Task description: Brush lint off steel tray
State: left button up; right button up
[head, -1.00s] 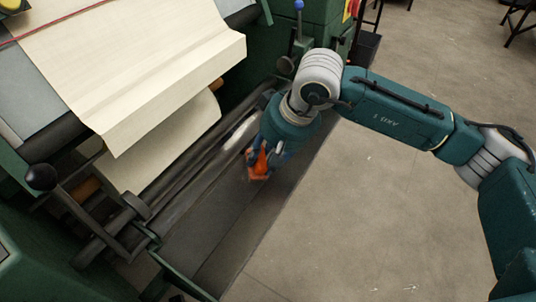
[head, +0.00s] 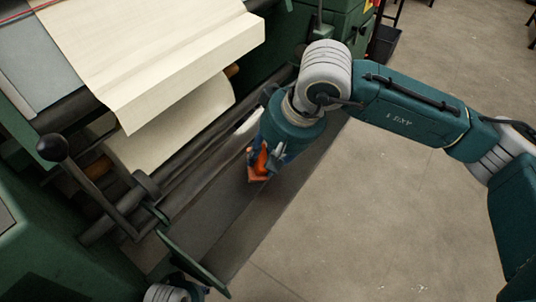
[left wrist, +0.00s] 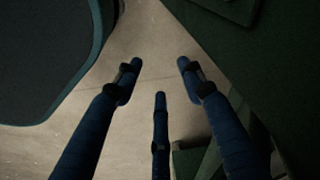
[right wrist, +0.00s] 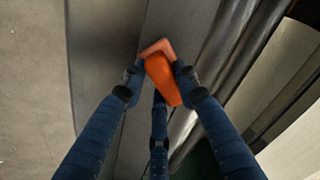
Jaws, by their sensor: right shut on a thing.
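The steel tray (head: 222,232) is a long dark grey strip along the front of the green machine. My right gripper (head: 262,164) is over the tray, fingers pointing down. It is shut on an orange brush (head: 258,175), which also shows between the fingertips in the right wrist view (right wrist: 164,78). The brush is at or just above the tray; I cannot tell whether it touches. No lint can be made out on the tray. My left gripper (left wrist: 157,75) is open and empty in the left wrist view, with floor behind its fingers.
Cream cloth (head: 165,60) hangs over the machine beside the tray, with a roll (head: 175,125) below it. A lever with a black knob (head: 52,147) sticks up at the left. Grey floor (head: 370,210) lies open to the right of the tray.

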aim_at(265, 159)
jog(key=shift+r, duration=0.1)
jog(key=shift+d+r, duration=0.15)
jog(key=shift+r, duration=0.15)
jog(key=shift+s+d+r+p, duration=0.15)
jog(key=shift+s+r, duration=0.15)
jog(key=shift+r, duration=0.2)
jog(key=shift+s+d+r+p, duration=0.15)
jog(key=shift+s+r, duration=0.1)
jog(key=shift+r, duration=0.2)
jog(key=shift+v, duration=0.8)
jog(key=shift+w+d+r, duration=0.1)
jog(key=shift+w+r, duration=0.1)
jog(key=shift+r, duration=0.05)
pick_arm(q)
jog(key=f, duration=0.2)
jog(key=w+f, duration=0.1)
jog(key=shift+d+f+p, duration=0.1)
jog(key=shift+d+p, duration=0.15)
jog(key=shift+p, duration=0.1)
pick_arm(e)
jog(key=shift+s+d+r, duration=0.1)
jog(key=shift+d+r, duration=0.2)
jog(key=shift+r, duration=0.15)
